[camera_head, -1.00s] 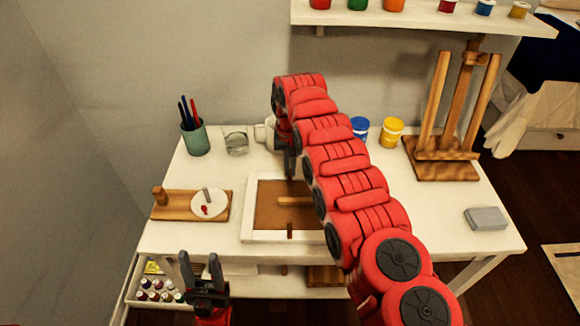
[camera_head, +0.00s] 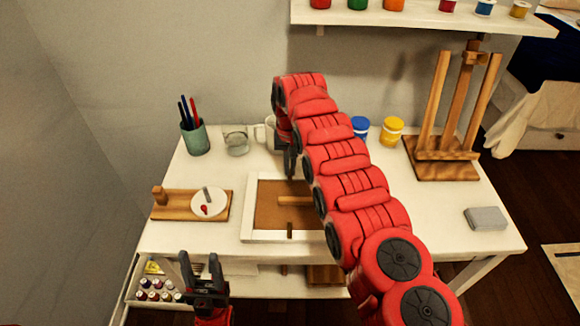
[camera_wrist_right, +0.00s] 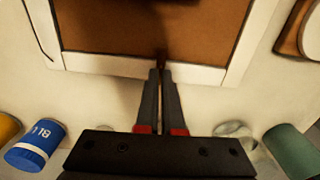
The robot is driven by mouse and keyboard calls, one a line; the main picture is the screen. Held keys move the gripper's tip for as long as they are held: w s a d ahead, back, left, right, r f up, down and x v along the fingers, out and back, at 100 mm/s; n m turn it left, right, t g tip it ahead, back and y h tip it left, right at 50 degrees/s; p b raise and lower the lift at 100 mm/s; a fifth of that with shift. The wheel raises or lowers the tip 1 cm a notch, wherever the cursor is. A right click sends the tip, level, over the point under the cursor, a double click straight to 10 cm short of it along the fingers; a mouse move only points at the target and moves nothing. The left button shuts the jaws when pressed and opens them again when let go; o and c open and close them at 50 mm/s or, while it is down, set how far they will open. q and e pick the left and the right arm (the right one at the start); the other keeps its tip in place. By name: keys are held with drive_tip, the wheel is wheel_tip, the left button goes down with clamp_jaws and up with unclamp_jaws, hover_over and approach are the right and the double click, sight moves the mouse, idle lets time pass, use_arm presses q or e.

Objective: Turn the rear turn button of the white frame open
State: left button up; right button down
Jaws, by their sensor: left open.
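The white frame (camera_head: 248,215) lies on the white table with a brown panel (camera_head: 268,205) inside it. Its front wooden turn button (camera_head: 290,230) shows at the near rail. The rear end is mostly hidden behind my right arm in the head view. In the right wrist view the rear turn button (camera_wrist_right: 161,55) is a thin dark brown piece at the frame's rail (camera_wrist_right: 200,74). My right gripper (camera_wrist_right: 161,73) has its close-set fingertips at this button; whether they press on it is unclear. My left gripper (camera_head: 200,258) is open and empty before the table's front edge.
A pale mug (camera_head: 270,133), a glass (camera_head: 236,141) and a green pencil cup (camera_head: 195,138) stand behind the frame. A blue jar (camera_head: 360,126), a yellow jar (camera_head: 392,131) and an easel (camera_head: 445,160) stand right. A wooden board (camera_head: 170,206) lies left.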

drive_tip(key=shift+n+b, duration=0.5)
drive_tip(key=shift+n, duration=0.6)
drive_tip(key=n, duration=1)
drive_tip(key=shift+n, duration=0.4)
drive_tip(key=n, duration=0.4)
drive_tip(key=shift+n, duration=0.4)
drive_tip(key=c, duration=1)
unclamp_jaws()
drive_tip(key=shift+c, duration=0.2)
drive_tip(key=shift+r, duration=0.1)
